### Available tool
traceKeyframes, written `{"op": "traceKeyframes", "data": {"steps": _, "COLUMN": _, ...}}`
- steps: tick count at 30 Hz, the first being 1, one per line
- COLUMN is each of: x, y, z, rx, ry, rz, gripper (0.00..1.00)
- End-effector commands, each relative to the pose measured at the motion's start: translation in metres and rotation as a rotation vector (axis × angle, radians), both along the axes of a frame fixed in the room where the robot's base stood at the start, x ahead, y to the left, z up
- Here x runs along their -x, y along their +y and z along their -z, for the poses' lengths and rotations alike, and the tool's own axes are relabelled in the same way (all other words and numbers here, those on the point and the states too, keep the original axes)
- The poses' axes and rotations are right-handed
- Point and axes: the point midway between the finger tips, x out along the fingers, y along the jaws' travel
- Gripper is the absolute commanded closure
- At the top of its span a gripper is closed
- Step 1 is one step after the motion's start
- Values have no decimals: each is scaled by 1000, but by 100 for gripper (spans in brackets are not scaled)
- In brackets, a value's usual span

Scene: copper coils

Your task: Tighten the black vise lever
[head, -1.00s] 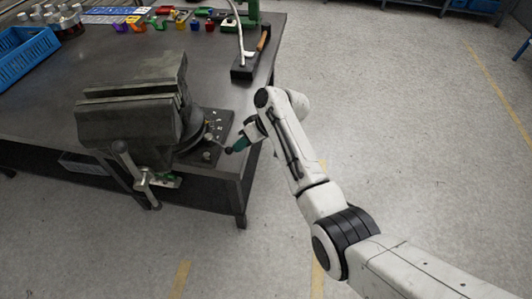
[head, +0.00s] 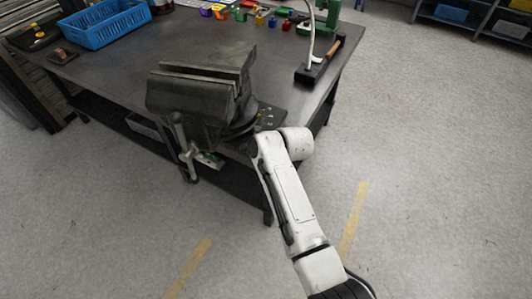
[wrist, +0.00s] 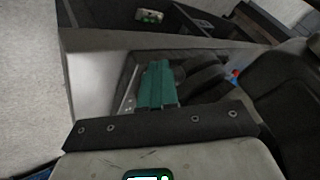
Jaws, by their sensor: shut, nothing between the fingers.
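The dark grey vise (head: 190,98) stands on the corner of the workbench. Its metal screw handle (head: 182,140) hangs at the front. The small black lever at the vise's swivel base cannot be made out in the head view, where my arm covers part of the base. In the wrist view my gripper (wrist: 157,85) shows teal fingers that are shut with nothing between them. Dark vise parts lie beyond and to the right of the fingers in that view. I cannot tell whether the fingers touch any of them. The head view hides the gripper behind my arm.
The workbench (head: 110,75) carries a blue crate (head: 103,25) at the back left and several coloured parts at the back. The floor right of the bench is clear.

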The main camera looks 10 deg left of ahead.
Motion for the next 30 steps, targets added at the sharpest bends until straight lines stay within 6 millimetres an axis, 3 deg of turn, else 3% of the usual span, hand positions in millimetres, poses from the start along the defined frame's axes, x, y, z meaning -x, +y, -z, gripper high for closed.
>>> {"op": "traceKeyframes", "data": {"steps": 12, "x": 0, "y": 21, "z": 0, "rx": -3, "ry": -1, "rz": -2, "gripper": 100}}
{"op": "traceKeyframes", "data": {"steps": 30, "x": 0, "y": 27, "z": -3, "rx": -9, "ry": -6, "rz": -8, "gripper": 100}}
